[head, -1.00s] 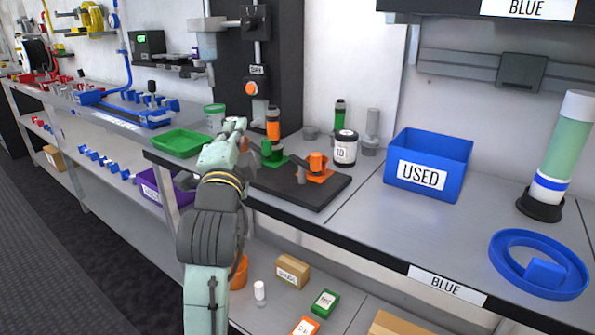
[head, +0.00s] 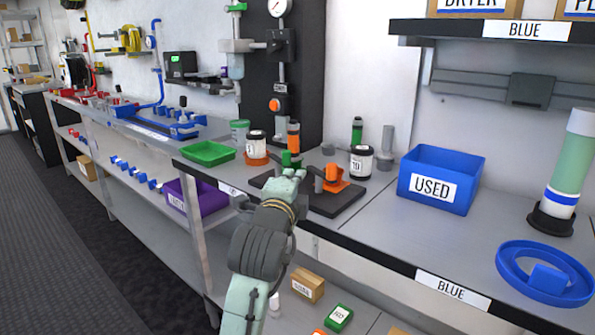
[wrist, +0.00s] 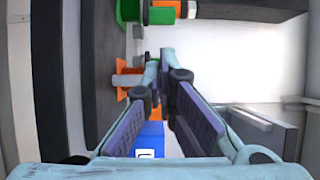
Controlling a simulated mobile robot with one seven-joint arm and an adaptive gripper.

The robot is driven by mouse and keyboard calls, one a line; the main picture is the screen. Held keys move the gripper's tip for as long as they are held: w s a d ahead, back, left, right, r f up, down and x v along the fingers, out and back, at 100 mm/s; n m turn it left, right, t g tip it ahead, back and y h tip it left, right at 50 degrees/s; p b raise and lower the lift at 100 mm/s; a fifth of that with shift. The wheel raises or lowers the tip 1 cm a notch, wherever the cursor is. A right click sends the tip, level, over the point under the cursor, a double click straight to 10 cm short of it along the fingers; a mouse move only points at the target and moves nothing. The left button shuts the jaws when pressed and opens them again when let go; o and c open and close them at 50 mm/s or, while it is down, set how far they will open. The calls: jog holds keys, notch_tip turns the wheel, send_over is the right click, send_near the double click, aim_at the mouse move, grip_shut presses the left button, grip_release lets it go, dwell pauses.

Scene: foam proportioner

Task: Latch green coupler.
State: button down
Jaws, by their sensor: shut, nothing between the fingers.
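The green coupler (head: 289,158) stands on the dark board (head: 336,203) on the bench, beside the orange coupler (head: 335,179). My gripper (head: 292,174) is in front of it in the head view and hides its lower part. In the wrist view my gripper (wrist: 160,58) is shut with nothing held. A green part (wrist: 130,11), seemingly the green coupler, shows at the top edge there, beyond the fingertips and apart from them. The orange coupler (wrist: 124,80) is left of the fingers. I cannot tell the latch's position.
White-labelled jars (head: 361,163) (head: 256,145) stand behind the board and left of it. A green tray (head: 208,153) lies at left. A blue USED bin (head: 438,180) stands at right, with clear bench in front. A dark wall panel with a gauge (head: 279,8) rises behind.

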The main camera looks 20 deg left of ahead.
jog(key=w, duration=0.3)
jog(key=w+p, duration=0.1)
jog(key=w, duration=0.2)
jog(key=w+a, duration=0.1)
jog(key=w, duration=0.2)
jog(key=shift+a+p, duration=0.1)
jog(key=shift+p, duration=0.25)
jog(key=shift+s+a+f, duration=0.1)
jog(key=shift+s, duration=0.05)
jog(key=shift+s+a+m+h+b, duration=0.15)
jog(key=shift+m+h+b, duration=0.15)
jog(key=shift+h+b, duration=0.15)
jog(key=shift+s+a+m+h+b, duration=0.25)
jog(key=shift+m+h+b, duration=0.2)
jog(key=shift+h, duration=0.3)
jog(key=shift+s+a+m+h+b, duration=0.1)
jog(key=shift+s+m+h+b, duration=0.3)
jog(key=shift+h, duration=0.3)
